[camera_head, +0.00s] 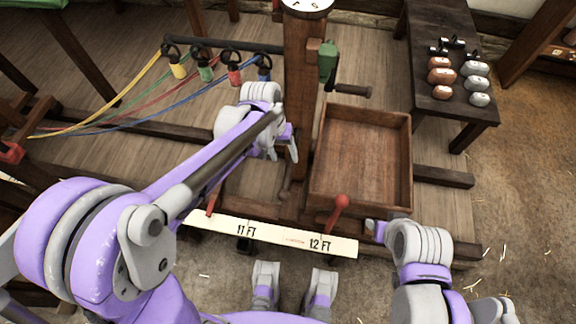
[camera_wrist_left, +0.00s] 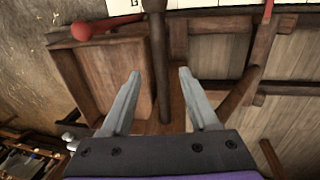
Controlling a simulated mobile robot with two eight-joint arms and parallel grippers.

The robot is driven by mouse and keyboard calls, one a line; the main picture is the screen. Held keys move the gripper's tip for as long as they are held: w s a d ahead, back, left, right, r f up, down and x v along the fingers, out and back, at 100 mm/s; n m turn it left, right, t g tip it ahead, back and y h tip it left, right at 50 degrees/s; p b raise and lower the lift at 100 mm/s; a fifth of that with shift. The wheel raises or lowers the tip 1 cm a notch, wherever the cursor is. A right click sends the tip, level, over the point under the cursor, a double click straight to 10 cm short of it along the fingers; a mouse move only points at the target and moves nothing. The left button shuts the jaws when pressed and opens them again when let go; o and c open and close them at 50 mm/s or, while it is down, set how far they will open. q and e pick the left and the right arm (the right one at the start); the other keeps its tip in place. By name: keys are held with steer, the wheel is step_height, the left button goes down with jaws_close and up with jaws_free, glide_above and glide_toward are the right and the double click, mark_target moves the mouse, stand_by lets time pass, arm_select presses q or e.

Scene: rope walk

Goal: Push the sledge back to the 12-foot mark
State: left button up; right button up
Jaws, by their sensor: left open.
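The sledge is a dark wooden frame with a tall post (camera_head: 300,90), a side crank (camera_head: 350,90) and an open tray (camera_head: 360,160). The white scale board (camera_head: 295,236) in front reads 11 FT and 12 FT. A thin red pointer (camera_head: 213,198) meets the board left of 11 FT. A red-knobbed lever (camera_head: 338,208) stands near 12 FT. My left gripper (camera_head: 283,152) is open beside the post. In the left wrist view a dark wooden bar (camera_wrist_left: 160,50) appears between its fingers (camera_wrist_left: 160,75); contact is unclear. My right gripper (camera_head: 376,230) is beside the board's right end, its fingers unclear.
Yellow, green, red and blue strands (camera_head: 120,108) run left from hooks on a dark bar (camera_head: 220,46). A dark table (camera_head: 450,110) with several copper and grey weights stands at right. Wooden rails (camera_head: 443,176) lie under the sledge. Floor at right is open.

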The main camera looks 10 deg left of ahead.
mark_target(289, 168)
arm_select(q)
steer(key=f, duration=0.3)
steer(key=d+f+b, duration=0.1)
steer(key=f, duration=0.2)
steer(key=shift+d+f, duration=0.15)
steer(key=shift+f, duration=0.05)
jaws_close()
stand_by(1.2)
